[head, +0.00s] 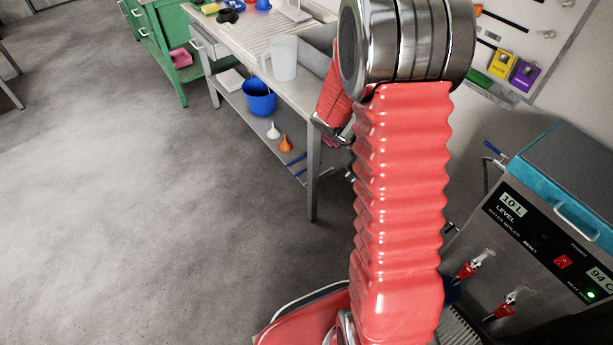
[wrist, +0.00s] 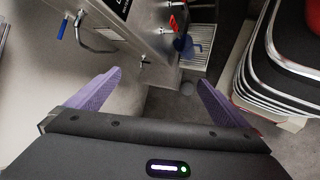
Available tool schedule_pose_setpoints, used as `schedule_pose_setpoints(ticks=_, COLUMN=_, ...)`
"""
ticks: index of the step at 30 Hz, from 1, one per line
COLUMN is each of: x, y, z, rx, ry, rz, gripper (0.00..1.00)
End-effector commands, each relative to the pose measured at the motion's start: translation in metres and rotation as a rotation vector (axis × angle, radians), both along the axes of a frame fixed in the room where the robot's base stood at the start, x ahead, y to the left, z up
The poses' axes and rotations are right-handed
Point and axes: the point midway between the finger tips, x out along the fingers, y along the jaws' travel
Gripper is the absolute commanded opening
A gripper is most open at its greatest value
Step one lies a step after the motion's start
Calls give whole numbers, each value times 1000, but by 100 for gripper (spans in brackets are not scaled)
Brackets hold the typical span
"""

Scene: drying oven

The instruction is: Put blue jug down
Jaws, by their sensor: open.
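A dark blue object that looks like the blue jug (wrist: 184,46) is by the drip tray (wrist: 195,66) under the red tap in the wrist view. A bit of it also shows in the head view (head: 453,292), mostly hidden behind my red arm. I cannot tell whether it is fully seated on the tray. My gripper (wrist: 157,92) has its two purple fingers spread wide with nothing between them. The jug is beyond the fingertips, apart from them. My gripper is hidden in the head view.
The boiler (head: 545,235) with red taps stands at the right. A workbench (head: 290,88) holds a clear pitcher (head: 284,58). A blue bucket (head: 260,98), a white funnel (head: 273,131) and an orange funnel (head: 285,144) are on its lower shelf. The floor at left is clear.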

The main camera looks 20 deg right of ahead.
Motion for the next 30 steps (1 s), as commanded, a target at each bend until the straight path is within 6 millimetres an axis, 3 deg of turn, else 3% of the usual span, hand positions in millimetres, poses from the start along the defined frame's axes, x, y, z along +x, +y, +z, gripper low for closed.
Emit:
schedule_pose_setpoints(ticks=12, x=-1, y=66, z=73, rx=93, ry=-238, rz=-44, gripper=99)
schedule_pose_setpoints(ticks=30, x=-23, y=165, z=153, rx=290, ry=-574, rz=-63, gripper=99)
